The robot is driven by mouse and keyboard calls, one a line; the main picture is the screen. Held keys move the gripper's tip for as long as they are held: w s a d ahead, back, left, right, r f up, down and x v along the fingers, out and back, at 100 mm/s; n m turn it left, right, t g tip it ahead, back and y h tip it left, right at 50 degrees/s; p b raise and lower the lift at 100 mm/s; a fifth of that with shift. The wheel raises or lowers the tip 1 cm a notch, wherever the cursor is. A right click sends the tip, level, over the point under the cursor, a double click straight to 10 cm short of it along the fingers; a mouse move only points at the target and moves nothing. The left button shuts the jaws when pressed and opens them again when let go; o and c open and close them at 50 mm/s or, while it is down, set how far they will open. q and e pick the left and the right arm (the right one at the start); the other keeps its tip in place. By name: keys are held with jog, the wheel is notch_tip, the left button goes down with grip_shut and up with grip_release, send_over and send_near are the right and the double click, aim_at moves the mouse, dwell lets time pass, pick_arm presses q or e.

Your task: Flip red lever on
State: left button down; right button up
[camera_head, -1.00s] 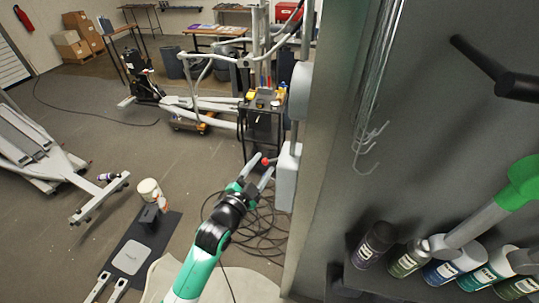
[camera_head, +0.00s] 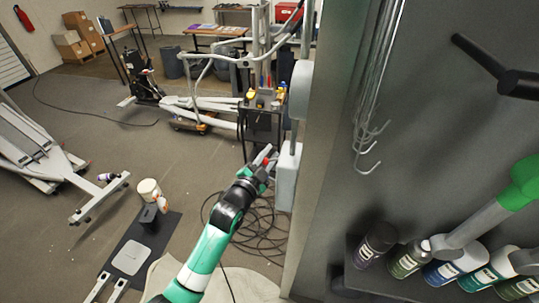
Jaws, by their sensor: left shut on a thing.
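The red lever (camera_head: 266,159) sticks out from the left side of a grey switch box (camera_head: 288,177) fixed at the edge of the wall panel. My left gripper (camera_head: 267,157) is at the lever, with its fingers shut on it. The fingers cover most of the lever, so its exact angle is hard to tell. My right gripper is not clearly seen; only a green and grey arm part of mine shows at the right edge.
Several spray cans and bottles (camera_head: 375,243) stand on a shelf at lower right. Metal hooks (camera_head: 368,160) hang on the panel. A black tool cart (camera_head: 262,120) stands behind the box. Cables (camera_head: 262,232) lie on the floor below.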

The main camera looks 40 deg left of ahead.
pick_arm(q)
jog(key=shift+r, duration=0.1)
jog(key=shift+s+a+r+m+g+y+p, duration=0.15)
jog(key=shift+r+m+g+p, duration=0.4)
jog(key=shift+m+p, duration=1.2)
jog(key=shift+w+d+r+m+g+y+p, duration=0.1)
jog(key=shift+r+m+g+p, duration=0.15)
jog(key=shift+r+m+p, duration=1.05)
jog(key=shift+s+a+r+m+g+y+p, duration=0.15)
jog(key=shift+r+m+g+p, duration=0.2)
jog(key=shift+m+p, duration=1.8)
jog(key=shift+w+f+p, duration=0.1)
jog(key=shift+w+p, duration=0.05)
jog(key=shift+p, duration=0.2)
jog(key=c, duration=0.7)
grip_release()
